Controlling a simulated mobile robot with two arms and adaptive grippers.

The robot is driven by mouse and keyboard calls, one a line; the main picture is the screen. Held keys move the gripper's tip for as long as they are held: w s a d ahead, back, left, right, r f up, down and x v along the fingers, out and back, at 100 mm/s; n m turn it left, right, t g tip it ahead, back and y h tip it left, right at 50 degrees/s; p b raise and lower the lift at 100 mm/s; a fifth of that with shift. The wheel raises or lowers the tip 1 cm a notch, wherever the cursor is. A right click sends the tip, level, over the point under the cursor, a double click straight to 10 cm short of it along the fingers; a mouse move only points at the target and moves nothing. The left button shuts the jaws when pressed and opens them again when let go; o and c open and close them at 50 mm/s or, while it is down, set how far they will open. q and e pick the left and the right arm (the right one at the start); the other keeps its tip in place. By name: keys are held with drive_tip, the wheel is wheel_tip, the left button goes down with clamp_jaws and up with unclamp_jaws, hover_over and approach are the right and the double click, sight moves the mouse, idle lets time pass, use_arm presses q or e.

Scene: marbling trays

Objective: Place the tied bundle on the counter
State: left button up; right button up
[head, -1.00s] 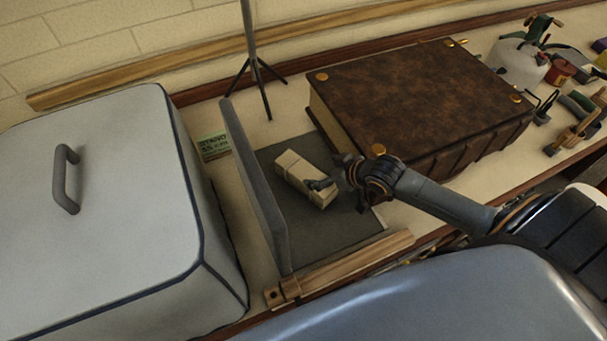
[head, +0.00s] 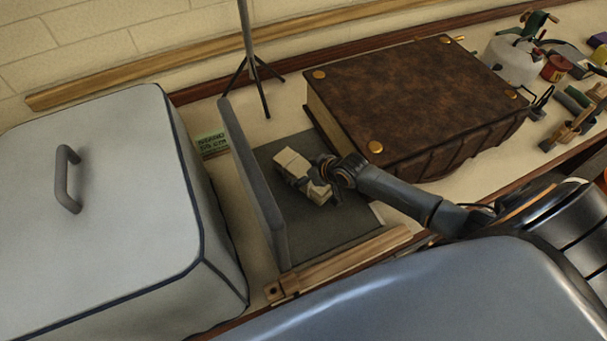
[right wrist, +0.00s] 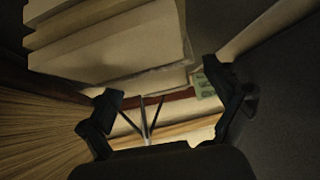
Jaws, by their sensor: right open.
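The tied bundle (head: 290,160), a cream block of stacked layers, lies on the dark grey mat (head: 335,225) between an upright grey panel and a large brown book. My right gripper (head: 313,186) is open over the near end of the bundle, with its fingers covering part of it. In the right wrist view the bundle (right wrist: 110,50) fills the upper left, beyond the spread fingers of the right gripper (right wrist: 165,98). I cannot tell whether the fingers touch it. Its tie is not clear. My left gripper is out of view.
The grey panel (head: 250,180) stands close left of the bundle. A wooden bar (head: 345,258) edges the mat's front.

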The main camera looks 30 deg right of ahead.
sight(297, 170)
drive_tip(key=x, duration=0.4)
drive_tip(key=shift+d, duration=0.1)
drive_tip(key=c, duration=1.8)
drive_tip(key=shift+r, duration=0.1)
drive_tip(key=shift+r, duration=0.1)
